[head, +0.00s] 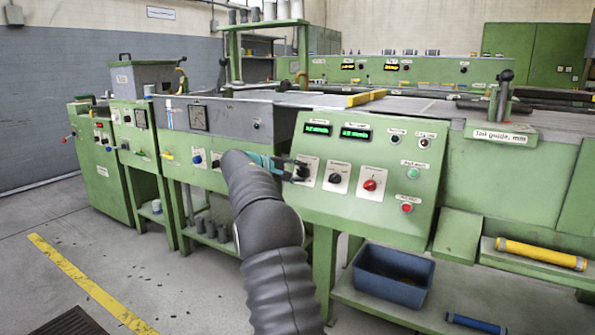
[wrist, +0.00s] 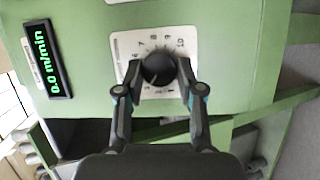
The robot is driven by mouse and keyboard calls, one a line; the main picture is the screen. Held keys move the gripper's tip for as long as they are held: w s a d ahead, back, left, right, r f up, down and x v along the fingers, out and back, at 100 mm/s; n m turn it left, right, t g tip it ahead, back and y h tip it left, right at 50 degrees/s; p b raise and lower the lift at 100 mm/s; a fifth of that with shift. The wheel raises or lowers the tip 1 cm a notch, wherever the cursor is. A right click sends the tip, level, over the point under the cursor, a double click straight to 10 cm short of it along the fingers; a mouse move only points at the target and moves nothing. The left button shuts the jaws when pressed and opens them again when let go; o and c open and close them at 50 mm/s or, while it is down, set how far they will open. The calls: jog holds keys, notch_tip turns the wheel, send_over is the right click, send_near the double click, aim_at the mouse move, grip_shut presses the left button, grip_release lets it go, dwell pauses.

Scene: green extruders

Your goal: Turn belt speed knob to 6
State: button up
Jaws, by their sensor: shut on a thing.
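The belt speed knob (wrist: 158,68) is a round black dial on a white plate (wrist: 148,36) with a printed number scale, seen turned in the wrist view. My gripper (wrist: 160,66) has one finger on each side of the knob and is shut on it. A green display (wrist: 47,60) beside the plate reads 0.0 m/min. In the head view my gripper (head: 298,169) is at the leftmost dial of the sloped green panel (head: 385,215), and largely covers that dial.
Another black dial (head: 335,178) and a red knob (head: 370,185) sit right of my gripper on the same panel. Green (head: 413,173) and red (head: 407,208) buttons are farther right. A blue bin (head: 393,275) stands on the shelf below. The floor at left is open.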

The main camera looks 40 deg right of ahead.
jog(key=m+y, duration=0.1)
jog(key=m, duration=0.1)
jog(key=m+p, duration=0.1)
jog(key=m, duration=0.1)
jog(key=shift+d+r+y, duration=0.15)
jog(key=shift+r+y, duration=0.05)
jog(key=shift+y, duration=0.2)
jog(key=m+y, duration=0.1)
jog(key=m, duration=0.2)
jog(key=shift+s+m, duration=0.1)
jog(key=shift+m, duration=0.2)
jog(key=m+t+y, duration=0.1)
jog(key=m, duration=0.2)
jog(key=shift+s+d, duration=0.1)
jog(key=shift+d, duration=0.05)
jog(key=shift+r+m+t+y+b, duration=0.1)
jog(key=shift+m+t+y+b, duration=0.6)
jog(key=shift+m, duration=0.8)
jog(key=o, duration=1.1)
jog(key=shift+o, duration=0.2)
jog(key=shift+r, duration=0.1)
